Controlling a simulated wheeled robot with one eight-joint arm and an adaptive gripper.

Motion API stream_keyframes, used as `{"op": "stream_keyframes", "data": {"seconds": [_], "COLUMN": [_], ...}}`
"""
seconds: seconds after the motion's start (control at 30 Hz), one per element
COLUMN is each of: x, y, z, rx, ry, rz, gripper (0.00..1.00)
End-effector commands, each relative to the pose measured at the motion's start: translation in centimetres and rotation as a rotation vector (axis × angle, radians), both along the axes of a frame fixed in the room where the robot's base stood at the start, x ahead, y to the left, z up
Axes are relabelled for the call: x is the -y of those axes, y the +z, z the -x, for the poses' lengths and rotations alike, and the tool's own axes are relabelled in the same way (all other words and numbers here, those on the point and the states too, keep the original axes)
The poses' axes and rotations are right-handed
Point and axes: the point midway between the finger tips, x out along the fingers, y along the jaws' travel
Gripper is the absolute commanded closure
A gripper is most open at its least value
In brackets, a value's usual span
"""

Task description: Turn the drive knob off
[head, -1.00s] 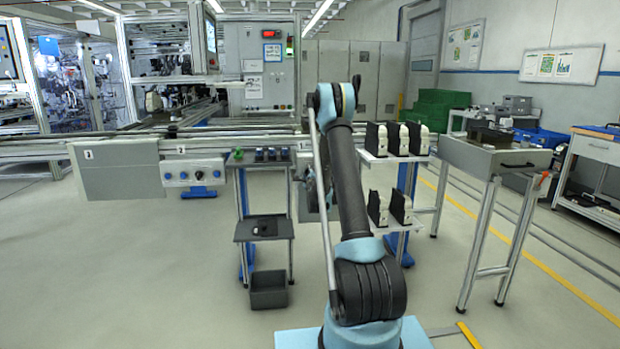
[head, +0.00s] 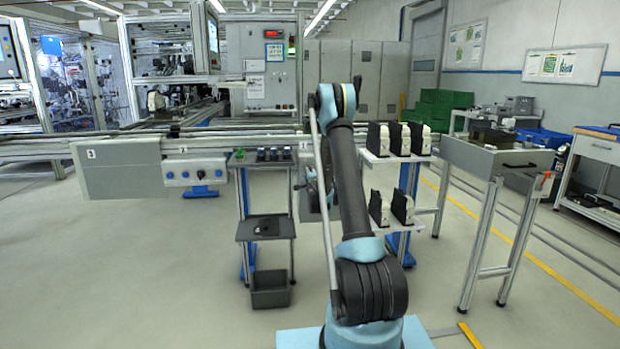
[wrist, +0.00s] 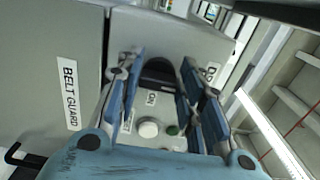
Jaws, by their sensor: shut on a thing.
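The black drive knob (wrist: 158,72) sits on the face of a grey control box (wrist: 196,36) in the wrist view. My gripper (wrist: 163,80) has its blue fingers on both sides of the knob and is shut on it. The fingers partly hide the knob, so I cannot clearly read its setting. In the head view my gripper is mostly hidden behind my own arm.
Below the knob are a white button (wrist: 148,128) and a green button (wrist: 172,130). A grey belt guard (wrist: 35,60) stands close on the left. In the head view, shelves with black-and-white parts (head: 400,138) and a drawer table (head: 495,155) stand to the right.

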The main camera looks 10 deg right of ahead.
Motion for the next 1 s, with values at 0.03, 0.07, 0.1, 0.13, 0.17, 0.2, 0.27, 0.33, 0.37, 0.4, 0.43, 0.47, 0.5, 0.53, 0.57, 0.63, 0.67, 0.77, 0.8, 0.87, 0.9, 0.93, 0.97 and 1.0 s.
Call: {"op": "stream_keyframes", "data": {"seconds": [0.03,0.07,0.1,0.13,0.17,0.2,0.27,0.33,0.37,0.4,0.43,0.47,0.5,0.53,0.57,0.63,0.67,0.77,0.8,0.87,0.9,0.93,0.97,1.0], "x": [-0.31,-0.29,-0.27,-0.25,-0.23,-0.21,-0.18,-0.15,-0.13,-0.10,-0.07,-0.05,-0.02,0.00,0.02,0.06,0.07,0.11,0.12,0.13,0.14,0.15,0.15,0.16], "y": [-0.15,-0.14,-0.14,-0.14,-0.14,-0.14,-0.13,-0.12,-0.12,-0.11,-0.09,-0.08,-0.06,-0.05,-0.04,-0.02,-0.01,0.01,0.02,0.03,0.04,0.05,0.06,0.08], "z": [-0.04,-0.05,-0.05,-0.05,-0.05,-0.06,-0.06,-0.07,-0.07,-0.07,-0.06,-0.05,-0.05,-0.04,-0.04,-0.03,-0.03,-0.02,-0.02,-0.02,-0.02,-0.02,-0.01,-0.01], "rx": [-0.002,-0.002,-0.002,-0.002,-0.002,-0.002,-0.002,-0.001,-0.001,-0.001,-0.001,-0.001,-0.001,0.000,0.000,0.000,0.000,0.000,0.000,0.000,0.000,0.000,0.000,0.000], "ry": [0.007,0.007,0.006,0.006,0.006,0.005,0.005,0.004,0.004,0.003,0.003,0.002,0.002,0.001,0.001,0.000,0.000,-0.001,-0.001,-0.001,-0.002,-0.002,-0.002,-0.003], "rz": [0.002,0.003,0.003,0.003,0.002,0.002,0.001,0.001,0.001,0.001,0.001,0.001,0.001,0.001,0.001,0.001,0.001,-0.002,-0.010,-0.034,-0.058,-0.081,-0.110,-0.155], "gripper": [0.89,0.89,0.89,0.89,0.89,0.89,0.89,0.89,0.58,0.49,0.45,0.45,0.45,0.45,0.45,0.45,0.45,0.45,0.45,0.45,0.45,0.45,0.45,0.45]}}
